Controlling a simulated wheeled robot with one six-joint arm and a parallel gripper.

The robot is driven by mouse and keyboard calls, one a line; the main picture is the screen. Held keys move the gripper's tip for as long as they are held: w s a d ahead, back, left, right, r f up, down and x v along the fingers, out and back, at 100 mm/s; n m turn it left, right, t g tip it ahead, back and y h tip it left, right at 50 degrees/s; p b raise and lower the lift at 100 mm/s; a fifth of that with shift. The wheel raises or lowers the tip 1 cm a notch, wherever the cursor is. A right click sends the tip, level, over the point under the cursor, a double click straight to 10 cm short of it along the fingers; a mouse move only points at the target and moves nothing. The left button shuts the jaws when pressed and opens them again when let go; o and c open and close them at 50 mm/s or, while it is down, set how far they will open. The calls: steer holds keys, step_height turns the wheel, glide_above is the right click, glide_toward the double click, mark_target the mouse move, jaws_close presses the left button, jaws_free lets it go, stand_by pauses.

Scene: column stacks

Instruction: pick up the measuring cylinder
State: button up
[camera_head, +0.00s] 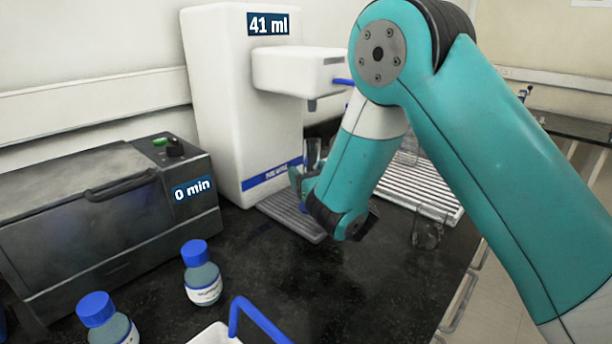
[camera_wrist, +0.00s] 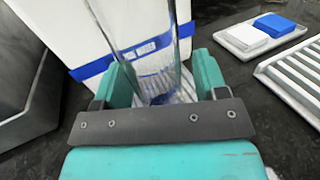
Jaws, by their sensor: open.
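The measuring cylinder (camera_wrist: 145,45) is clear glass. In the wrist view it stands between the two teal fingers of my gripper (camera_wrist: 164,78), with a gap showing on the right side. Its lower part is partly hidden behind the gripper's dark front plate. In the head view the glass of the cylinder (camera_head: 314,150) shows only in part beyond my gripper (camera_head: 302,182), at the dispenser's drip tray. My gripper is open around it; whether either finger touches the glass cannot be told.
A white water dispenser (camera_head: 235,110) reading 41 ml stands behind. A dark box (camera_head: 100,220) reading 0 min is at left. Blue-capped bottles (camera_head: 203,280) (camera_head: 110,320) stand in front. A glass beaker (camera_head: 428,234) is near the bench's right edge, beside a white ribbed rack (camera_head: 425,190).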

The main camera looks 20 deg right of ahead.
steer(key=shift+w, duration=0.35)
steer(key=shift+c, duration=0.4)
steer(key=c, duration=1.1)
steer(key=shift+o, duration=0.2)
steer(key=shift+r, duration=0.2)
